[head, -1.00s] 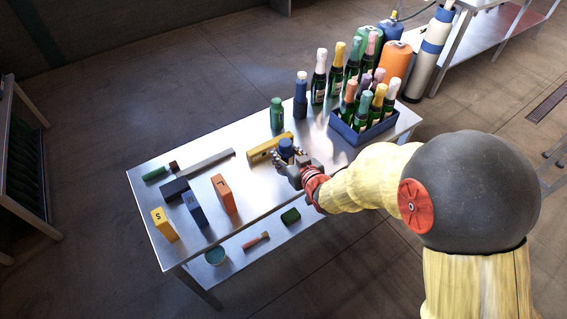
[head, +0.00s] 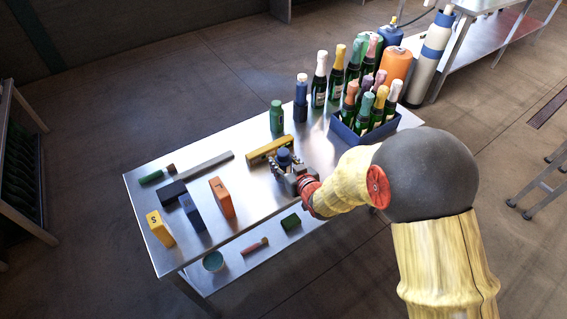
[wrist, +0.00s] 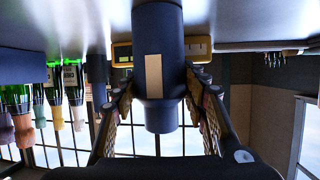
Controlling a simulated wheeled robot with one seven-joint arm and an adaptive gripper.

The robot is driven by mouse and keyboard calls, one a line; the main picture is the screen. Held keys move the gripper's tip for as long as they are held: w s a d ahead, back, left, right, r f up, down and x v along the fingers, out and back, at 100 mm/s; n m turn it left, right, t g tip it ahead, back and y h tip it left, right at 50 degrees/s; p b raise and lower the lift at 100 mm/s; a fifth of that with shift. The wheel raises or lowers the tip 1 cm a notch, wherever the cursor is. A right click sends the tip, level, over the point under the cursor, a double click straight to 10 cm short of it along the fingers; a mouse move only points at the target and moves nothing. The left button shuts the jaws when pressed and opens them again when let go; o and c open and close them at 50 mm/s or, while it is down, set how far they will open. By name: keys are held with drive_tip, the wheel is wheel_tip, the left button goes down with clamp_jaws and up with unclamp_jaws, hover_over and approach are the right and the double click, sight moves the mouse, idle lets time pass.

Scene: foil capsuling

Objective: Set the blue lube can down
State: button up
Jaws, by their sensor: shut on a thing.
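The blue lube can (head: 284,157) is upright over the steel table (head: 255,205), in front of the yellow level. In the wrist view, which is upside down, the dark blue can (wrist: 158,28) with a tan label stands between the two fingers. My gripper (head: 287,169) is shut on the can, with one finger along each side; it also shows in the wrist view (wrist: 160,88). The can's base runs out at the top of the wrist view, so I cannot tell whether it touches the table.
The yellow level (head: 270,149) lies just behind the can. A green can (head: 276,117) and a dark blue-bodied bottle (head: 300,98) stand farther back. A blue crate of bottles (head: 345,131) is at the right. Boxes, including an orange one (head: 221,198), stand at the left. The tabletop between them is partly clear.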

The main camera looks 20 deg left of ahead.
drive_tip(key=o, duration=1.2)
drive_tip(key=shift+f, duration=0.1)
